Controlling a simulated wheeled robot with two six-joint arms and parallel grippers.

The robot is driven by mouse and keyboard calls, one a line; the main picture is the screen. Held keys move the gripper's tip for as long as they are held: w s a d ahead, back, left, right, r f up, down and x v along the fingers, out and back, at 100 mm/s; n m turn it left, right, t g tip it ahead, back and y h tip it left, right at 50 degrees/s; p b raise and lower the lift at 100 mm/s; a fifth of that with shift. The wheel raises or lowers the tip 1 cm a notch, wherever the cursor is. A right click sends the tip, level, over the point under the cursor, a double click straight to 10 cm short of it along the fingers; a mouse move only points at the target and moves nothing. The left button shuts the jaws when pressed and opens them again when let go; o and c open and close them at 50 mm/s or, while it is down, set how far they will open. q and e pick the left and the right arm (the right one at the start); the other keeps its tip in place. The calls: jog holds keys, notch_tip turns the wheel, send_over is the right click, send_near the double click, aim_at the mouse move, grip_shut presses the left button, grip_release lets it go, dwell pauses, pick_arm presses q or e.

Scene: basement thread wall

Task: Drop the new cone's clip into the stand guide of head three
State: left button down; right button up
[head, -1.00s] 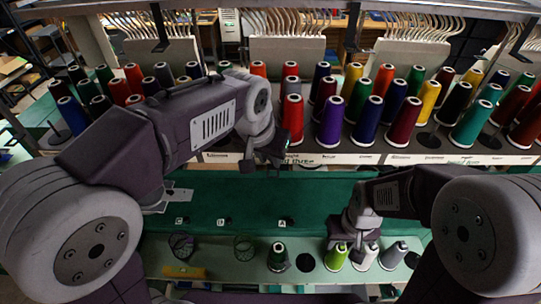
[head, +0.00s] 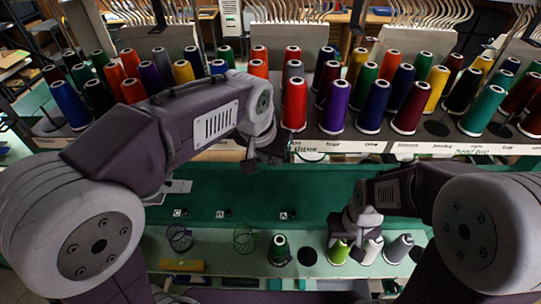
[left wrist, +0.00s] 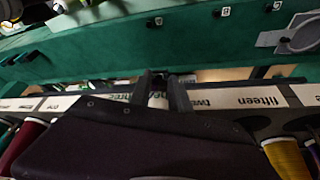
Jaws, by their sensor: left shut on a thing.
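My left gripper (head: 262,158) hangs in front of the upper rack's label strip, just left of and below a red cone (head: 294,104). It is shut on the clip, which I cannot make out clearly. In the left wrist view its two fingers (left wrist: 163,92) stand close together, with a pale patch between them, beside the upside-down label "three" (left wrist: 125,93). I cannot pick out the stand guide of head three. My right gripper (head: 353,220) is low over the front shelf, by a lime cone (head: 339,251) and a white cone (head: 367,250); its fingers are too small to read.
Several cones crowd the upper rack, with a purple one (head: 335,107) right of the red. The green panel (head: 330,185) between is mostly bare.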

pick_arm(q)
jog(key=shift+f, duration=0.15)
jog(key=c, duration=1.1)
grip_release()
jog(key=b+v, duration=0.1)
jog(key=v, duration=0.8)
